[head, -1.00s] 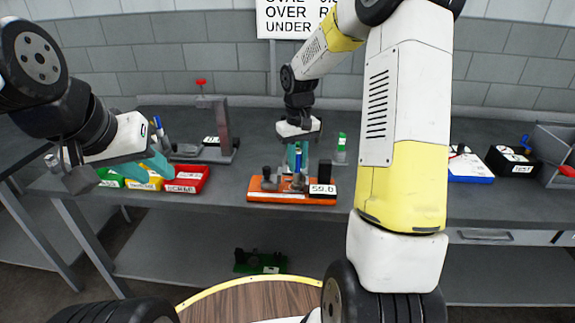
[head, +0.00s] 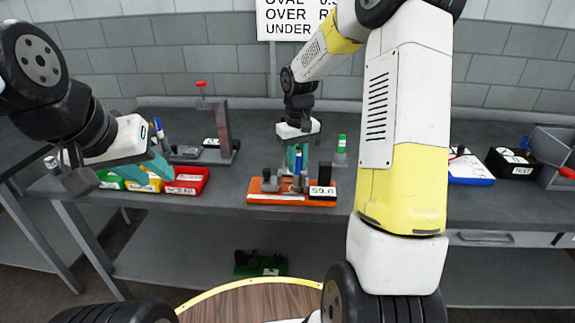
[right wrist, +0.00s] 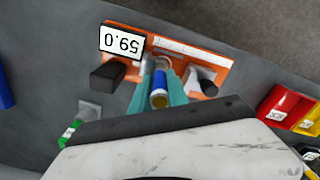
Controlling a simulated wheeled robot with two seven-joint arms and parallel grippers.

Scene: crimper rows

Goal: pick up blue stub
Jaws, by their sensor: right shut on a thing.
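The blue stub (right wrist: 159,92) stands between the teal fingers of my right gripper in the right wrist view. It has a blue band and a pale end. My right gripper (head: 297,160) is shut on it, pointing down.
The fixture bears a display (head: 322,192) and dark posts. Red (head: 187,181) and yellow (head: 146,184) bins stand left. A grey stand (head: 222,135) is behind them. A green-topped piece (head: 341,147) stands right of my right gripper. A black box (head: 513,161) is at the far right.

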